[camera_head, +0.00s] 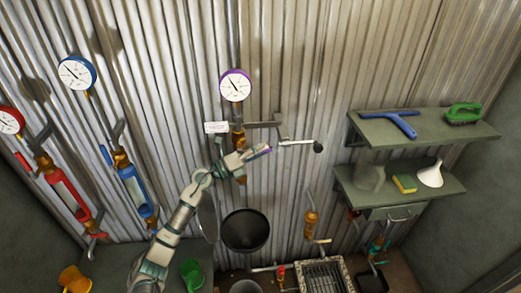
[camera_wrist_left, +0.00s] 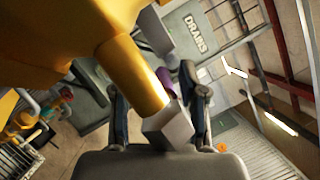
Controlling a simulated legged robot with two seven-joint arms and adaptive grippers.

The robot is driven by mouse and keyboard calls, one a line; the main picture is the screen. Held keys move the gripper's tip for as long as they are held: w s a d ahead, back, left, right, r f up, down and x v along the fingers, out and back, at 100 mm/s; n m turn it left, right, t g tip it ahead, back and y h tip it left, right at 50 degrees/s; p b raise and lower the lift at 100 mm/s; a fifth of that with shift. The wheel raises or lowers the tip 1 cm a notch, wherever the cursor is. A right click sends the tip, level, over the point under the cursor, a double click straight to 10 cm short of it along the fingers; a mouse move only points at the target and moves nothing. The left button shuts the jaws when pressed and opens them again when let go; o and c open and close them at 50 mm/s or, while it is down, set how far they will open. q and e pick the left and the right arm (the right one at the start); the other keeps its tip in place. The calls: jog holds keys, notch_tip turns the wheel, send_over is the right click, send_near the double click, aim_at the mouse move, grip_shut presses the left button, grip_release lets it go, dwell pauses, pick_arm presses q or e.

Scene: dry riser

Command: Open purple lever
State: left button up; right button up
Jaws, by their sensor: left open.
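A purple-rimmed gauge (camera_head: 235,86) hangs on the corrugated wall above a brass valve (camera_head: 238,138). A small purple piece (camera_head: 268,150), apparently the lever's end, shows at the tip of my left gripper (camera_head: 259,152). In the left wrist view, the purple piece (camera_wrist_left: 165,77) is partly hidden behind a brass pipe (camera_wrist_left: 135,72) with a grey block (camera_wrist_left: 168,127) at its end. The open fingers of my left gripper (camera_wrist_left: 160,105) stand on either side of the pipe end and block. I cannot tell if they touch. My right gripper is not in view.
Red (camera_head: 70,195) and blue (camera_head: 132,185) valve assemblies stand to the left. A pipe arm with a dark knob (camera_head: 318,147) juts out at the right. Shelves (camera_head: 430,124) with tools are at the right.

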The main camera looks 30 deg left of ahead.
pick_arm(q)
grip_shut()
jog(key=shift+f, duration=0.1)
